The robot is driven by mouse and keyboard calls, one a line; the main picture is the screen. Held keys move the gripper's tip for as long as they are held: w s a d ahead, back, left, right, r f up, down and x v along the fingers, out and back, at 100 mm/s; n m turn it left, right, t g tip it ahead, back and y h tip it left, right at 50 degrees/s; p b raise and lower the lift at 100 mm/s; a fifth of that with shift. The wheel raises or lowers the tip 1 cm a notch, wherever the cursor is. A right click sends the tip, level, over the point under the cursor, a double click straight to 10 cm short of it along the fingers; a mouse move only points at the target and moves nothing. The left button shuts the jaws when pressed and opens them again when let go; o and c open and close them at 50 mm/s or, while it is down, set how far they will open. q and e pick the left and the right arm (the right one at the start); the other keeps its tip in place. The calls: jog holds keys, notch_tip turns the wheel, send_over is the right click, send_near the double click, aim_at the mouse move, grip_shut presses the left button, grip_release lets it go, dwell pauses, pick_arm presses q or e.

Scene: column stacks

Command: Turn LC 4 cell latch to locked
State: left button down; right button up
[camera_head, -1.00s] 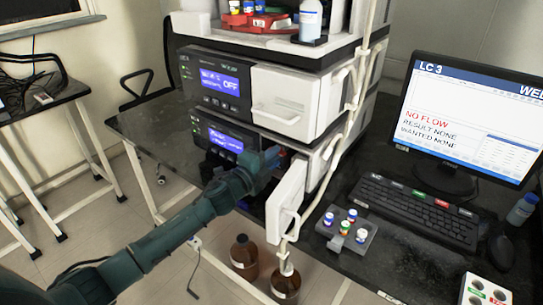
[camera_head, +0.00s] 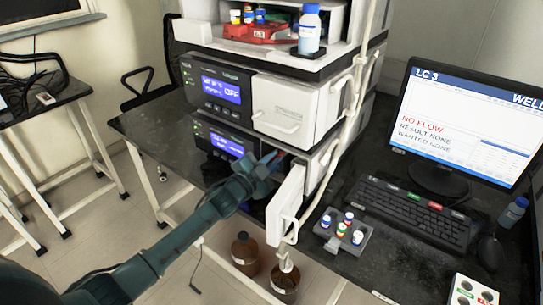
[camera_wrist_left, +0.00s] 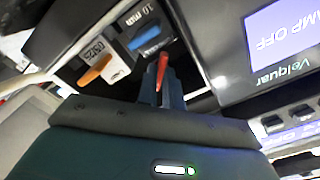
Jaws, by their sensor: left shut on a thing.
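The lower module (camera_head: 222,140) of the stack has a blue display, and its white front door (camera_head: 287,204) stands open. My left gripper (camera_head: 268,164) is at the opening behind that door. In the left wrist view its fingers (camera_wrist_left: 162,84) are shut on a small red lever (camera_wrist_left: 162,70), which I take for the cell latch. The lever's base and most of its body are hidden by the fingers, so I cannot tell its latch position. An orange-tabbed part (camera_wrist_left: 96,69) and a blue-tabbed part marked 10 mm (camera_wrist_left: 150,40) sit beside it. My right gripper is not in view.
An upper module (camera_head: 222,88) stands above, with bottles and a red tray (camera_head: 260,33) higher up. Tubing (camera_head: 350,105) runs down the stack's right side. The monitor (camera_head: 465,125) reads LC 3. A vial rack (camera_head: 343,236) sits near the keyboard (camera_head: 415,212). Brown bottles (camera_head: 245,254) stand below.

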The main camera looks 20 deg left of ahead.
pick_arm(q)
jog(key=n+p, duration=0.1)
jog(key=n, duration=0.3)
jog(key=shift+n+p, duration=0.3)
jog(key=shift+n, duration=1.1)
jog(key=shift+n+p, duration=0.35)
jog(key=shift+n, duration=0.45)
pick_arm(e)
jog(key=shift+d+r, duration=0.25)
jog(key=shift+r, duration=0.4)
pick_arm(q)
jog(key=shift+f+n, duration=0.1)
jog(key=shift+n, duration=0.3)
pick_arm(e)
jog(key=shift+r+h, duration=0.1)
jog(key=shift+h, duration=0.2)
pick_arm(q)
jog(key=c, duration=1.5)
grip_release()
jog(key=shift+c, duration=0.2)
jog(key=shift+s, duration=0.1)
jog(key=v, duration=1.3)
